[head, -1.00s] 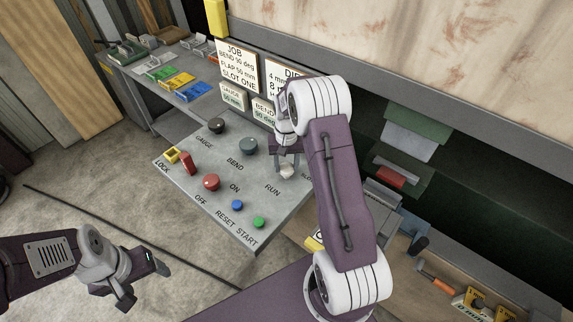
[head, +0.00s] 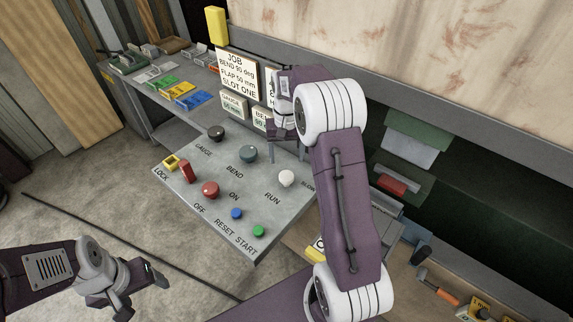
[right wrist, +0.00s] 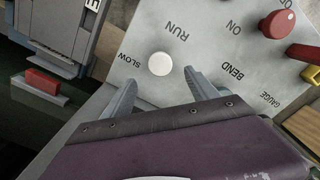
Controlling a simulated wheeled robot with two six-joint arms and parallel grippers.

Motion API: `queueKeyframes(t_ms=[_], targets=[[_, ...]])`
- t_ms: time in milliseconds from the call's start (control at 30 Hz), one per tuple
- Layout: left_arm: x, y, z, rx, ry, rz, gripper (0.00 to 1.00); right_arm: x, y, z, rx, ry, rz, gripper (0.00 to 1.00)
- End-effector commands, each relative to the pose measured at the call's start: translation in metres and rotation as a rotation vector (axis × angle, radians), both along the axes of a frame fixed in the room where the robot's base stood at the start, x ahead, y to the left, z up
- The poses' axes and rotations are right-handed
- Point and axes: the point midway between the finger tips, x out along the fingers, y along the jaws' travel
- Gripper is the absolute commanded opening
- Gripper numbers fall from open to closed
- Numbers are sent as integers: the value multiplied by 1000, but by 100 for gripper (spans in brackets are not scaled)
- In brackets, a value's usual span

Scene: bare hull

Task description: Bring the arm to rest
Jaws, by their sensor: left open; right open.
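My right arm reaches in over the grey control panel (head: 225,226). Its gripper (head: 283,140) is above the panel's back edge, partly hidden behind the arm's white joint. In the right wrist view the two fingers of the right gripper (right wrist: 163,92) are apart, with nothing held between them. The white RUN knob (head: 286,178) stands clear of the fingers in the head view; it also shows near the fingertips in the right wrist view (right wrist: 160,64). My left gripper (head: 143,288) is at the lower left, open and empty, away from the panel.
The panel also bears a red ON knob (head: 210,189), a green START button (head: 258,230) and a yellow LOCK piece (head: 171,162). A JOB sign (head: 238,74) stands behind it. A screwdriver (head: 437,287) lies at the lower right. Floor is open at left.

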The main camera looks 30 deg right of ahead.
Motion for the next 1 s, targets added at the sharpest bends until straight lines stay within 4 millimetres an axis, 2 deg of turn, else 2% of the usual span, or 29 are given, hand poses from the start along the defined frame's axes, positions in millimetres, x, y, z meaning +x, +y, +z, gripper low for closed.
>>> queueKeyframes(t_ms=[467, 533, 600, 633, 733, 800, 900, 1000], targets=[[0, 0, 0, 0, 0, 0, 72, 0, 0, 2, 0, 0, 0, 68], [0, 0, -6, 0, 0, 0, 72, 2, 5, -2, -1, -5, 13, 68], [0, 0, -17, 0, 0, 0, 72, 8, 18, 7, -11, -48, 46, 68], [0, 0, -23, 0, 0, 0, 72, 4, 27, 9, -12, -56, 64, 68], [0, 0, -41, 0, 0, 0, 72, -32, 61, -1, -4, -41, 134, 68], [0, 0, -50, 0, 0, 0, 72, -61, 80, -14, 0, -40, 185, 68], [0, 0, -61, 0, 0, 0, 72, -106, 101, -41, 5, -44, 255, 68], [0, 0, -67, 0, 0, 0, 72, -150, 112, -69, 8, -51, 316, 68]])
